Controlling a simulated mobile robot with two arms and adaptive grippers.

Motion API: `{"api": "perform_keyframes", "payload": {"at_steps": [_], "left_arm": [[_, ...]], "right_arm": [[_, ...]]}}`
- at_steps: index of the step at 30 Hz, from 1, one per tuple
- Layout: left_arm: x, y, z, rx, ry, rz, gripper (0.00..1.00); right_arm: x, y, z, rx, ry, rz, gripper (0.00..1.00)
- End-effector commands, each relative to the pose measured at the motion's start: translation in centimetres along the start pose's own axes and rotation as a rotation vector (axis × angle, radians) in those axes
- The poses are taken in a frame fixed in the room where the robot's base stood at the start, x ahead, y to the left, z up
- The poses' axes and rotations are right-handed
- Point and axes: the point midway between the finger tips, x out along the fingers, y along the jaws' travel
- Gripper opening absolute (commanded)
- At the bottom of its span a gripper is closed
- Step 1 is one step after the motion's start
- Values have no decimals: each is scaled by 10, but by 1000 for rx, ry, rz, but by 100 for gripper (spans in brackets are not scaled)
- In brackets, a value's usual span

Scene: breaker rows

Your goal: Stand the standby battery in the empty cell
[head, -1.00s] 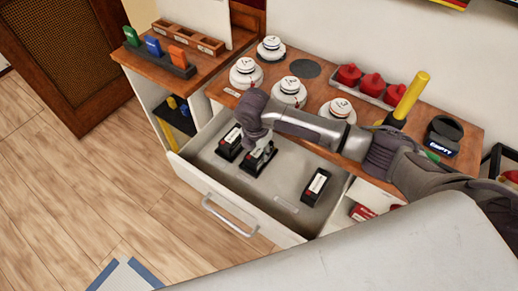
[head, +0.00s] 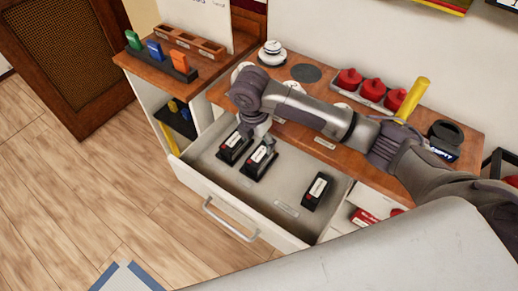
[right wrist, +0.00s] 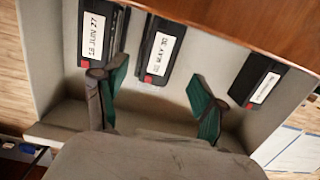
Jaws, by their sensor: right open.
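Three black batteries with white labels and red marks are in the open drawer: the left one (head: 235,147), the middle one (head: 260,161) and the right one (head: 317,190). They also show in the right wrist view: one with a date label (right wrist: 97,38), the middle one, also dated (right wrist: 160,50), and a third (right wrist: 263,88) whose label is too small to read. My right gripper (head: 264,144) is open above the middle battery; its green-padded fingers (right wrist: 158,78) stand apart, with nothing held. A black unit marked EMPTY (head: 443,150) stands at the counter's right. My left gripper is out of view.
The drawer (head: 290,228) has bare floor between the middle and right batteries. On the wooden counter behind are white round devices (head: 271,53), red domed items (head: 372,86) and a yellow cylinder (head: 413,98). My right arm crosses over the counter.

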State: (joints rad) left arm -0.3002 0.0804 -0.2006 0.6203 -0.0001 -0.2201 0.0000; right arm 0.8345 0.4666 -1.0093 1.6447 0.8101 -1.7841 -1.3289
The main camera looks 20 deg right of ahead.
Motion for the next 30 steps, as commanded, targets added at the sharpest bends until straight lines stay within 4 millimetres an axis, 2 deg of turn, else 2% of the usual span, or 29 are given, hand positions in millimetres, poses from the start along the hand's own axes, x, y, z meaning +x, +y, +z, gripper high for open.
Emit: {"api": "perform_keyframes", "payload": {"at_steps": [3, 9, 26, 30], "left_arm": [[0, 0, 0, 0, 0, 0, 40], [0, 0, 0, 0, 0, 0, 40], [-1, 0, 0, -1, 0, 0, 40], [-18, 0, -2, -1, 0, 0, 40]], "right_arm": [[-21, 0, 0, 0, -1, 2, 70], [-39, 0, 0, 0, 0, 0, 70], [-42, 0, 0, 0, 0, -1, 70], [-59, 0, 2, 0, 0, 0, 70]]}}
